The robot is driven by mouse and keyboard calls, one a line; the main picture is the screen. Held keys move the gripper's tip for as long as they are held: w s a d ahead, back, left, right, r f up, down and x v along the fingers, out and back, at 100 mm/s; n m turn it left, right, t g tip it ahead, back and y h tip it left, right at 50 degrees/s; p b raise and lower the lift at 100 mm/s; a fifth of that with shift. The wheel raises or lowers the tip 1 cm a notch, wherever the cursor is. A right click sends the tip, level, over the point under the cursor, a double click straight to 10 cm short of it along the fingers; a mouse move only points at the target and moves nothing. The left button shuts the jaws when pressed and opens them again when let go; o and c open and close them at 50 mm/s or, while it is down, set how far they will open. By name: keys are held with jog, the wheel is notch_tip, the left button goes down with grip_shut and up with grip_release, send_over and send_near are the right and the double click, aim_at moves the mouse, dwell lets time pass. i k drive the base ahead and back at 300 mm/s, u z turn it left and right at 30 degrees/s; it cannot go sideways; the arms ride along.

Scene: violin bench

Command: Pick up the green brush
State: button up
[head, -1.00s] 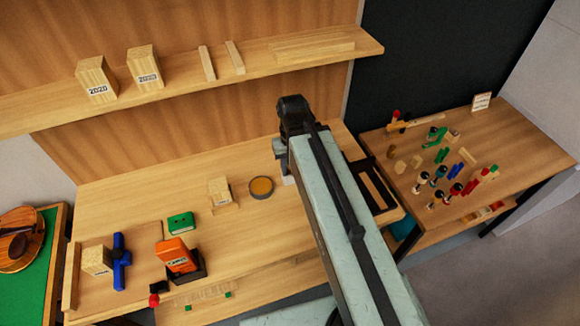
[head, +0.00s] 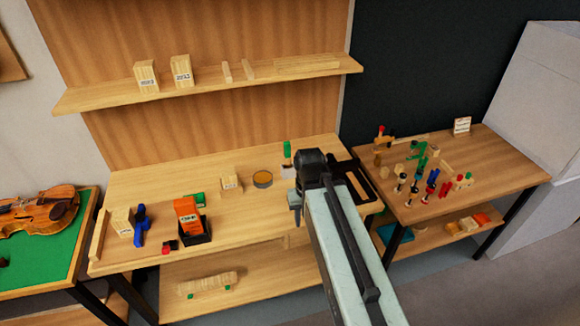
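A small upright green piece (head: 287,148) with a pale part below it stands at the back right of the workbench, just left of my arm's end. It may be the green brush, but it is too small to be sure. My gripper (head: 296,214) hangs down at the end of my arm over the right part of the bench, in front of the green piece. The fingers are small and dark, and I cannot tell if they are open or shut. I see nothing clearly held.
The workbench (head: 150,185) bears an orange box (head: 188,218), a blue clamp (head: 141,226), a wooden block (head: 231,184) and a round amber tin (head: 262,179). A dark frame (head: 350,180) lies right of my arm. A side table (head: 505,172) holds several small tools. A violin (head: 45,213) lies left.

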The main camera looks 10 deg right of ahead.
aim_at(286, 144)
jog(key=u, duration=3.65)
jog(key=k, duration=1.7)
jog(key=z, duration=1.25)
jog(key=i, duration=1.2)
jog(key=u, duration=0.1)
